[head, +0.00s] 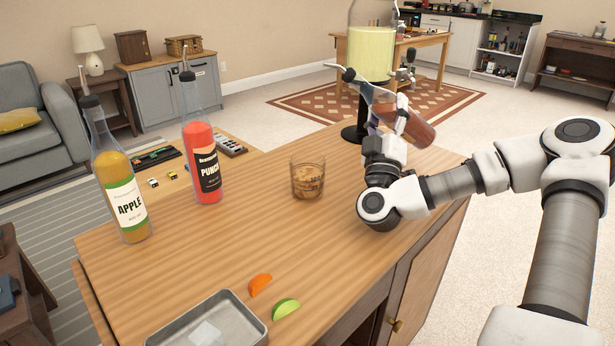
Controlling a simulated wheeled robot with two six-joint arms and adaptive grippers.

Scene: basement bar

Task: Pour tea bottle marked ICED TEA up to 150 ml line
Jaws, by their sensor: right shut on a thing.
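My right gripper (386,122) is shut on a clear bottle (413,129) of reddish-brown liquid. The bottle is off the counter and tilted, with its pour spout at the upper left and its base at the lower right. Its label is not readable from here. A short clear glass (308,178) stands upright on the wooden counter, left of my right gripper. It shows amber-brown contents, and no marking line can be made out. The spout is above and slightly right of the glass in the picture; no stream shows. My left gripper is not in view.
An APPLE bottle (127,207) and a red PUNCH bottle (204,168) stand at the left of the counter (210,255). A yellow drink dispenser (370,52) stands behind my gripper. Orange (260,284) and lime (286,308) wedges lie near a metal tray (255,327) in front.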

